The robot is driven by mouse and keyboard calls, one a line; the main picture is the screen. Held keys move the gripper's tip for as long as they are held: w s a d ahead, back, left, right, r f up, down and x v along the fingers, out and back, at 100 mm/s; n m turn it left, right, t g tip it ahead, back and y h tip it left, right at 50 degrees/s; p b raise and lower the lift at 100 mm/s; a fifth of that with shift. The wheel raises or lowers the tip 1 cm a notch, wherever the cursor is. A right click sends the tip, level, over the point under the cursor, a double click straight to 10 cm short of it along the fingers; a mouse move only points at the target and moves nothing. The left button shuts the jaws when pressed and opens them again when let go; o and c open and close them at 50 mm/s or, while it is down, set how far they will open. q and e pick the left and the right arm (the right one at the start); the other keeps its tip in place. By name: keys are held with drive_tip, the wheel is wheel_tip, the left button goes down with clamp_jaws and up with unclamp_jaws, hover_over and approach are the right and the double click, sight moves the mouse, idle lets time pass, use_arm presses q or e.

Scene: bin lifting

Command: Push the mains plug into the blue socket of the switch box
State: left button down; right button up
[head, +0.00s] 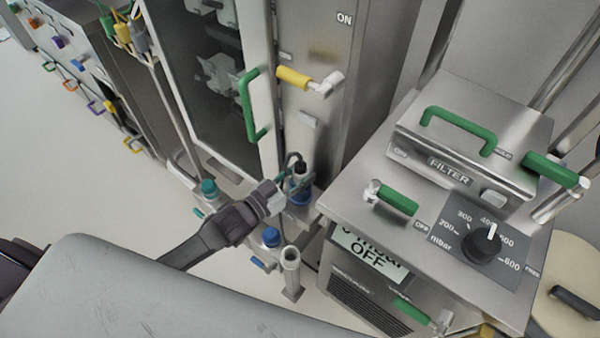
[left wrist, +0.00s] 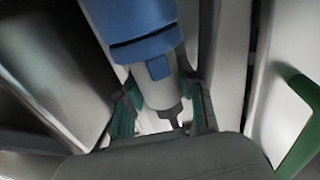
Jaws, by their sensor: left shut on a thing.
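The mains plug (head: 300,171), dark on top with a cable looping from it, stands upright at the blue socket (head: 301,197) on the low metal switch box beside the cabinet. My left gripper (head: 290,183) reaches in from the left and is shut on the plug. In the left wrist view the plug's grey body (left wrist: 158,92), with a small blue tab, sits between the green finger pads (left wrist: 155,112). It meets a wide blue collar (left wrist: 147,46). How deep the plug sits is hidden. My right gripper is not in view.
Another blue-topped fitting (head: 271,237) and a teal one (head: 208,187) stand nearby. A pale upright tube (head: 290,262) stands in front. The steel filter unit (head: 445,200) with green handles is close on the right. The tall cabinet (head: 330,90) rises behind.

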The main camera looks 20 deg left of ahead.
use_arm(q)
drive_tip(key=shift+f, duration=0.15)
drive_tip(key=c, duration=0.6)
unclamp_jaws()
drive_tip(key=v, duration=1.2)
